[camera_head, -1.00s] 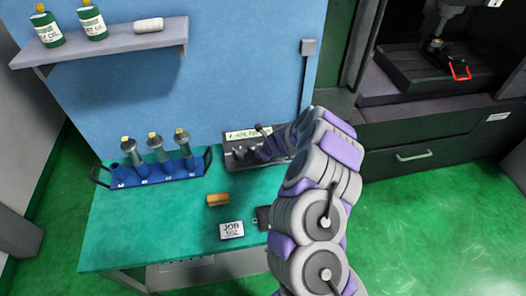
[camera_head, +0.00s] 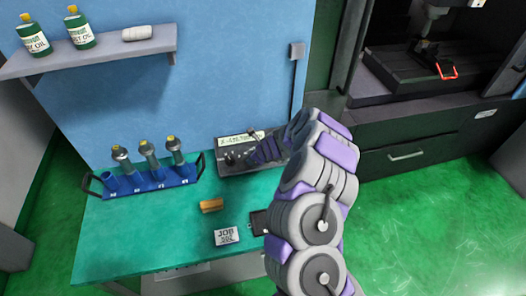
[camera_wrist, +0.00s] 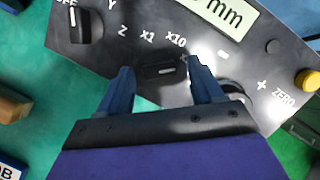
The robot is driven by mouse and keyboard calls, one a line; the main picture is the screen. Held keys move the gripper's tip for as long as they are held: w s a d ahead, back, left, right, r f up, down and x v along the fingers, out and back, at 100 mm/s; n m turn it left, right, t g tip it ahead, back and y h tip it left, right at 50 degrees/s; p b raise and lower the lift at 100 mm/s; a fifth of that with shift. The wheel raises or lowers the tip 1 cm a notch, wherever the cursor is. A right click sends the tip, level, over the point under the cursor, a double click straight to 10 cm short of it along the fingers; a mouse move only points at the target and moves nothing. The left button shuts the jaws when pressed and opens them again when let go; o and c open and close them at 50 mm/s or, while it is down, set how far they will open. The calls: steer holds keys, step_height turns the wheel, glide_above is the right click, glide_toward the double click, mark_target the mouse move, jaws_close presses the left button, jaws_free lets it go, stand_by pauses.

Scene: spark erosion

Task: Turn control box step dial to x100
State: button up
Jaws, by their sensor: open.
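The control box (camera_head: 228,168) is a dark panel with a pale display, at the back of the green bench. In the wrist view, its display (camera_wrist: 222,18) ends in "mm". Labels Y, Z, x1 and x10 show on the panel. My gripper (camera_wrist: 158,66) is open over the panel, one dark blue finger on each side of the black step dial (camera_wrist: 165,72), which has a white mark. I cannot tell whether the fingers touch the dial. The x100 label is not readable; the right finger covers that area. In the head view my gripper (camera_head: 256,154) is at the box.
Another black selector knob (camera_wrist: 84,24) is near OFF at the left. A yellow button (camera_wrist: 307,80) by ZERO is at the right. On the bench are a blue holder (camera_head: 150,182), a wooden block (camera_head: 211,205) and a JOB card (camera_head: 226,236). A shelf (camera_head: 100,52) hangs above.

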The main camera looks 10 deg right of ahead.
steer(key=p+v, duration=0.2)
steer(key=v, duration=1.4)
steer(key=shift+d+r+p, duration=0.15)
steer(key=shift+r+p, duration=0.05)
steer(key=shift+p, duration=0.15)
steer(key=shift+s, duration=0.1)
